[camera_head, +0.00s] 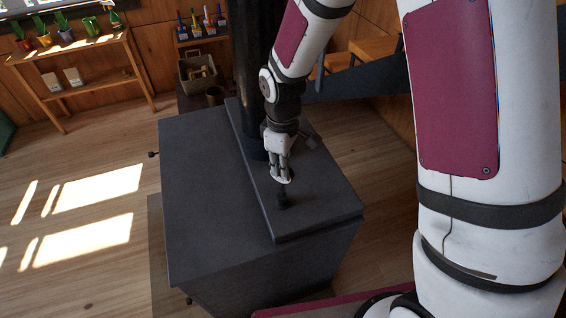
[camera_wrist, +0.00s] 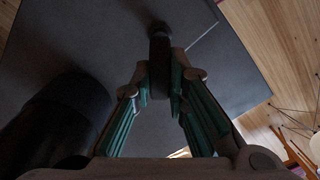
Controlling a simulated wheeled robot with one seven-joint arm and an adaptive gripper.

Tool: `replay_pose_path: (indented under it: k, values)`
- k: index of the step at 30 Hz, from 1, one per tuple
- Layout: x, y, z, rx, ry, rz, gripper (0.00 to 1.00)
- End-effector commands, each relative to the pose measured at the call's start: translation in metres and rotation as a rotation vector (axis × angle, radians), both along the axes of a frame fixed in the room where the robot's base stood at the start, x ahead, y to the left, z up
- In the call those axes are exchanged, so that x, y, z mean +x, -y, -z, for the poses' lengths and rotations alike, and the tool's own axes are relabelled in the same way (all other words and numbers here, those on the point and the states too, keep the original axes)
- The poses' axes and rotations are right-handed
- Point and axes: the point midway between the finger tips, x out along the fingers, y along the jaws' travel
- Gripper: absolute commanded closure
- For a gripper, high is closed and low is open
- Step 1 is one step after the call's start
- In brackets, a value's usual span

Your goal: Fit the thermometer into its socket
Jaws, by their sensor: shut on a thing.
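My gripper (camera_head: 280,179) points down over the raised top plate of the dark grey stove (camera_head: 205,200). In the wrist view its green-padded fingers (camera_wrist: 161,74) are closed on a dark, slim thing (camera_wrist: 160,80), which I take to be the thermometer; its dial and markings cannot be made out. Just below the fingertips in the head view stands a small dark round fitting (camera_head: 283,201) on the plate, likely the socket. It shows beyond the held thing in the wrist view (camera_wrist: 158,28). I cannot tell whether the two touch.
A thick black stovepipe (camera_head: 250,80) rises beside my gripper, and looms at left in the wrist view (camera_wrist: 55,120). A wooden shelf with pots (camera_head: 85,62) stands at back left. A crate (camera_head: 197,75) is behind the stove. The stove's left top is bare.

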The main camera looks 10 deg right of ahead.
Motion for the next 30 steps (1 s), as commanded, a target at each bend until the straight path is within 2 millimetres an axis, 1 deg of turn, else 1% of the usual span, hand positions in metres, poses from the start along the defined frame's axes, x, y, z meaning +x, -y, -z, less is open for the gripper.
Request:
replay_pose_path:
  k: [30]
  values:
    - [0.000,0.000,0.022,-0.001,-0.001,0.000,1.00]
